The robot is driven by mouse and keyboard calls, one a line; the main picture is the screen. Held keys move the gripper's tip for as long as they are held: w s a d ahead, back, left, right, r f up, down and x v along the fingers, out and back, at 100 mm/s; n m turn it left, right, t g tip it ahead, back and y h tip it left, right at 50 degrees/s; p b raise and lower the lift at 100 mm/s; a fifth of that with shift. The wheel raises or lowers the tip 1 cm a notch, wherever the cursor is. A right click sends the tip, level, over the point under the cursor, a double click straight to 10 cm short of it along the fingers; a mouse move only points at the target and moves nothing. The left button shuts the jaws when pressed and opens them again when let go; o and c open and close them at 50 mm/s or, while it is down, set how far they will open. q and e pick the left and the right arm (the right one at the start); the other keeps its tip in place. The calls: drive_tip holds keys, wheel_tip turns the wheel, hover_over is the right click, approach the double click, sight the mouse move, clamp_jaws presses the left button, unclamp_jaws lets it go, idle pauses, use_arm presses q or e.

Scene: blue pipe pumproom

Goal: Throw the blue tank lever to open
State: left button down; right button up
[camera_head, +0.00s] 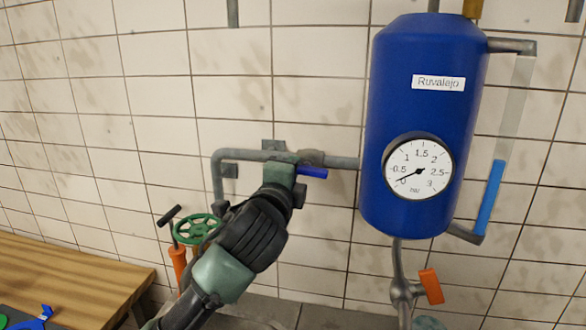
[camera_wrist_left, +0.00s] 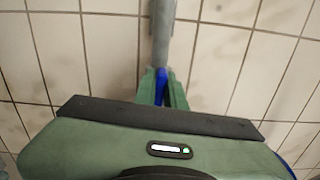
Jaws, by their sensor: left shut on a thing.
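The blue tank (camera_head: 425,95) hangs on the tiled wall, with a round gauge (camera_head: 418,168) whose needle sits low, near 0. A grey pipe (camera_head: 343,162) runs from its left side to a valve body (camera_head: 311,156). The blue lever (camera_head: 313,173) is at this valve; its end shows to the right of my gripper, just below the pipe. My left gripper (camera_head: 293,168) is shut on the lever and hides the rest of it. In the left wrist view the blue lever (camera_wrist_left: 160,86) shows between the green fingers (camera_wrist_left: 161,92), with the grey pipe (camera_wrist_left: 162,35) beyond. My right gripper is not in view.
An orange lever (camera_head: 431,286) is on the pipe below the tank. A sight tube (camera_head: 490,198) with blue liquid is at the tank's right. A wooden bench (camera_head: 75,285) is at lower left.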

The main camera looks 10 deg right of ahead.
use_arm(q)
drive_tip(key=shift+f+n, duration=0.1)
drive_tip(key=shift+n, duration=0.4)
drive_tip(key=shift+f, duration=0.1)
drive_tip(key=c, duration=1.5)
unclamp_jaws()
drive_tip(key=b+v, duration=0.2)
drive_tip(key=v, duration=0.5)
drive_tip(key=shift+s+a+b, duration=0.2)
drive_tip(key=shift+s+b, duration=0.15)
drive_tip(key=shift+s, duration=0.05)
drive_tip(key=shift+f, duration=0.1)
